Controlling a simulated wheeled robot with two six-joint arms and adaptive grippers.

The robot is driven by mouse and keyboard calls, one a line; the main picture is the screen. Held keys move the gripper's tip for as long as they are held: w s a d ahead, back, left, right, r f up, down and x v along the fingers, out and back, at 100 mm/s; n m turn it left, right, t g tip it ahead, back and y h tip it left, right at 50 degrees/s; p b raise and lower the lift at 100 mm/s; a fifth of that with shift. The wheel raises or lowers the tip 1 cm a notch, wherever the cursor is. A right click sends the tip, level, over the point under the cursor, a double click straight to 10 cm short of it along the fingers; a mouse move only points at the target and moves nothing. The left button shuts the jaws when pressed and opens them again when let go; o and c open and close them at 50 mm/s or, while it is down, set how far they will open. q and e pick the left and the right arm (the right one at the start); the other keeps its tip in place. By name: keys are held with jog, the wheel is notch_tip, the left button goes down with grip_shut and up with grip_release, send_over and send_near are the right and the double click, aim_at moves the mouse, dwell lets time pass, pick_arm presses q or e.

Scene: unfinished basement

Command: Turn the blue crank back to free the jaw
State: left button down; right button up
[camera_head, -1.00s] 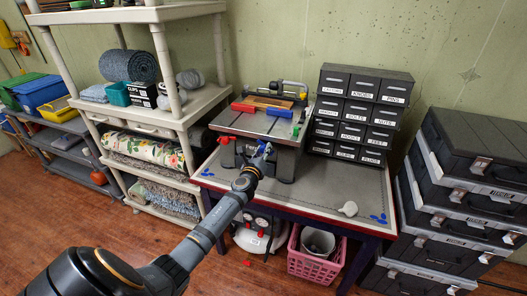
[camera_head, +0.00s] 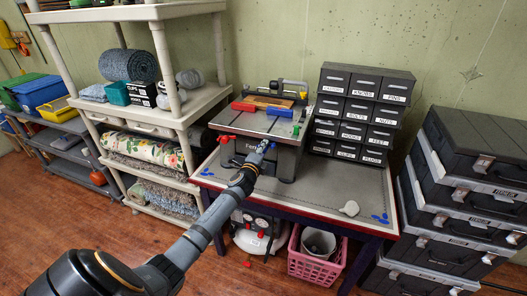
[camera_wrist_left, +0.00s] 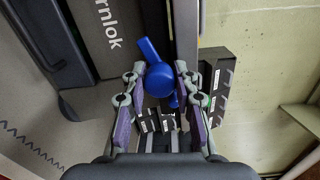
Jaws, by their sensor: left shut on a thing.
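The blue crank (camera_wrist_left: 158,78) is a rounded blue piece with a short arm, seen between my finger pads in the left wrist view. My left gripper (camera_head: 263,147) is at the front of the bench machine (camera_head: 279,158) and is shut on the crank. In the head view the gripper hides most of the crank. On the machine's top, a wooden piece (camera_head: 268,101) lies by a red block (camera_head: 243,107) and a blue block (camera_head: 279,112). I cannot tell whether the jaw is tight on the wood. My right gripper is not in view.
A dark drawer cabinet (camera_head: 363,110) stands right of the machine on the table (camera_head: 320,200). Stacked dark cases (camera_head: 470,170) stand further right and a light shelf unit (camera_head: 185,112) on the left. A pink basket (camera_head: 313,265) is underneath.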

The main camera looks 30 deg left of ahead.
pick_arm(q)
jog(key=n+b, duration=0.1)
jog(key=n, duration=0.3)
jog(key=shift+f, duration=0.2)
jog(key=n+b, duration=0.2)
jog(key=n, duration=0.2)
jog(key=shift+n+h, duration=0.3)
jog(key=shift+n, duration=0.1)
jog(key=c, duration=1)
grip_release()
jog(key=shift+r, duration=0.1)
jog(key=v, duration=1.2)
